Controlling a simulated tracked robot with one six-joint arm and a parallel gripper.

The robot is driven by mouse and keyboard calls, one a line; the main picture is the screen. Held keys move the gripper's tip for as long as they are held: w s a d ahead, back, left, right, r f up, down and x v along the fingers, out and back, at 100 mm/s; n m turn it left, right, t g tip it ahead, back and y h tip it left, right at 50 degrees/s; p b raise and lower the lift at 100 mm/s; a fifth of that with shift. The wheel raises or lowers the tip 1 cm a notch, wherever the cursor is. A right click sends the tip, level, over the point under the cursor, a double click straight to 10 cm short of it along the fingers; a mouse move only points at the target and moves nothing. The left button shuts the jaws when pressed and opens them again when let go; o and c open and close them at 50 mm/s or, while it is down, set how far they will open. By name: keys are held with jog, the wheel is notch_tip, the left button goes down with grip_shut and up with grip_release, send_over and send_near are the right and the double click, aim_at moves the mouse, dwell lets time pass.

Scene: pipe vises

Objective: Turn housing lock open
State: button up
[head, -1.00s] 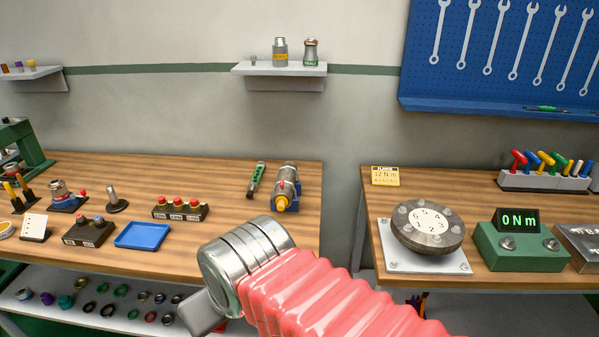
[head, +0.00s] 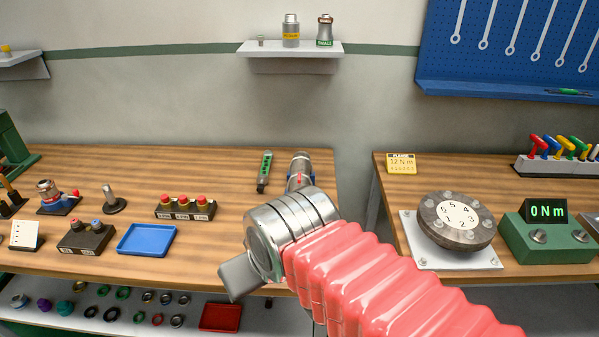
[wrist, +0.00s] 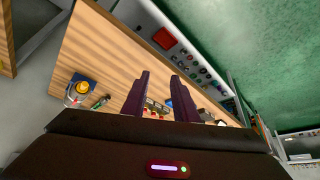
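A silver cylindrical housing (head: 299,168) lies in a blue vise at the right end of the left bench. In the head view my arm hides its near part, and a small red part shows beside it. In the wrist view the housing (wrist: 79,92) and its blue vise (wrist: 90,82) are at the left. I cannot make out the state of its lock. My gripper (wrist: 160,80) is open and empty, with its two dark fingers apart above the bench and away from the housing. In the head view the fingers are mostly hidden.
A green tool (head: 264,171) lies just left of the housing. A three-button box (head: 185,207), a blue tray (head: 147,240) and another vise (head: 57,197) stand further left. A gap separates the right bench, which holds a numbered flange (head: 456,221) and a torque display (head: 546,212).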

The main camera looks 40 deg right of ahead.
aim_at(299, 176)
jog(key=w+d+r+m+h, duration=0.2)
jog(key=w+d+r+m, duration=0.35)
jog(key=w+d, duration=0.7)
jog(key=w+d+m+g, duration=0.2)
jog(key=w+d, duration=1)
jog(key=d, duration=0.1)
jog(key=shift+r+h, duration=0.3)
jog(key=x, duration=1.4)
jog(key=shift+r, duration=0.1)
jog(key=shift+c, duration=0.4)
